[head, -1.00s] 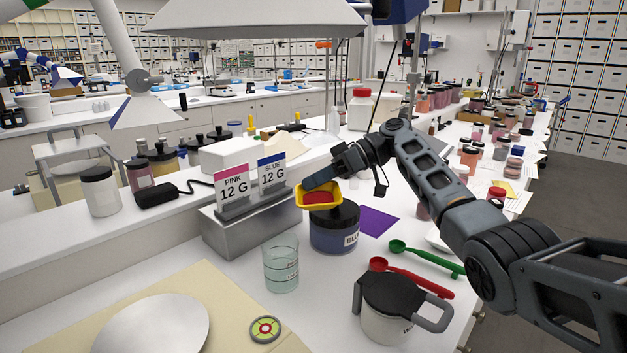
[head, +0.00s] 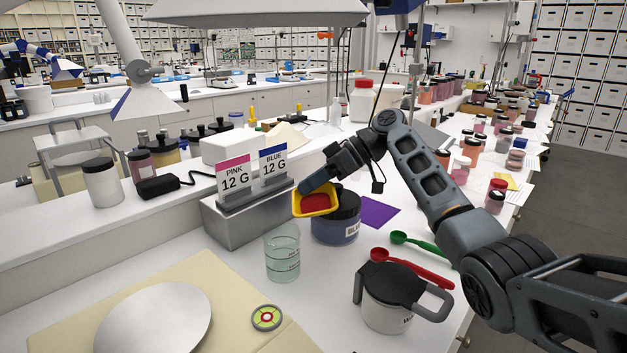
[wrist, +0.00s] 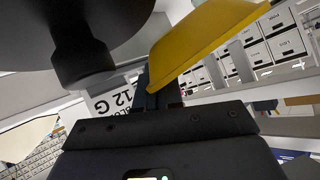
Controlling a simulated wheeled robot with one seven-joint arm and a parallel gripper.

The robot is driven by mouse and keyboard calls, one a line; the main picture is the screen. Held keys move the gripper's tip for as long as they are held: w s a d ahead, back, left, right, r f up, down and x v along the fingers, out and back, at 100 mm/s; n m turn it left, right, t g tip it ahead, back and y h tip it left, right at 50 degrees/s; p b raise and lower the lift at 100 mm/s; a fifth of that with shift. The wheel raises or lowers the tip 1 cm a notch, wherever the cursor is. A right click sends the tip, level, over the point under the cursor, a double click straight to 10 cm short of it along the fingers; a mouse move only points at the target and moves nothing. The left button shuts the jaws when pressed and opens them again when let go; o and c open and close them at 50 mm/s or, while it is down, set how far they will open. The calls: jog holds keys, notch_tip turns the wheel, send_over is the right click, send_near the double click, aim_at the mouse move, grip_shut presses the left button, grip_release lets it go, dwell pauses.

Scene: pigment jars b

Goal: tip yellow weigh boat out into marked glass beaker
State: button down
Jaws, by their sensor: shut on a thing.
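The yellow weigh boat (head: 325,211) holds red-pink powder (head: 314,203) and is slightly tilted in the head view. My gripper (head: 313,187) is shut on its edge. The boat is held in the air, in front of the blue-labelled jar (head: 335,226) and up and right of the marked glass beaker (head: 282,262). The beaker stands upright on the bench with dark marks on its side and a faint greenish tint low down. The wrist view shows the boat's yellow underside (wrist: 200,42) at my fingers (wrist: 155,97).
A lidded white jug (head: 388,300) stands front right, near red (head: 415,270) and green (head: 418,241) scoops. A grey stand (head: 235,222) carries pink and blue 12 G cards behind the beaker. A round plate (head: 150,320) and a small round disc (head: 266,318) lie front left.

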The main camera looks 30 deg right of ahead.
aim_at(297, 201)
jog(key=shift+s+a+r+n+t+h+p, duration=0.15)
jog(key=shift+s+a+r+n+h+p, duration=0.1)
jog(key=shift+a+r+h+p, duration=0.4)
jog(key=shift+s+a+r+n+t+h+p, duration=0.1)
jog(key=shift+s+a+r+n+h+p, duration=0.25)
jog(key=shift+a+h+p, duration=0.35)
jog(key=shift+s+a+r+n+t+h+p, duration=0.1)
jog(key=shift+s+a+r+t+h+p, duration=0.05)
jog(key=shift+a+r+h+p, duration=0.45)
jog(key=s+a+r+n+t+h+p, duration=0.1)
jog(key=s+a+n+t+h, duration=0.2)
jog(key=a+h, duration=0.7)
jog(key=shift+s+a+r+n+t+h+p, duration=0.2)
jog(key=shift+r+n+t+h+p, duration=0.2)
jog(key=shift+n+t+h, duration=0.65)
jog(key=shift+m, duration=0.25)
dwell(0.5)
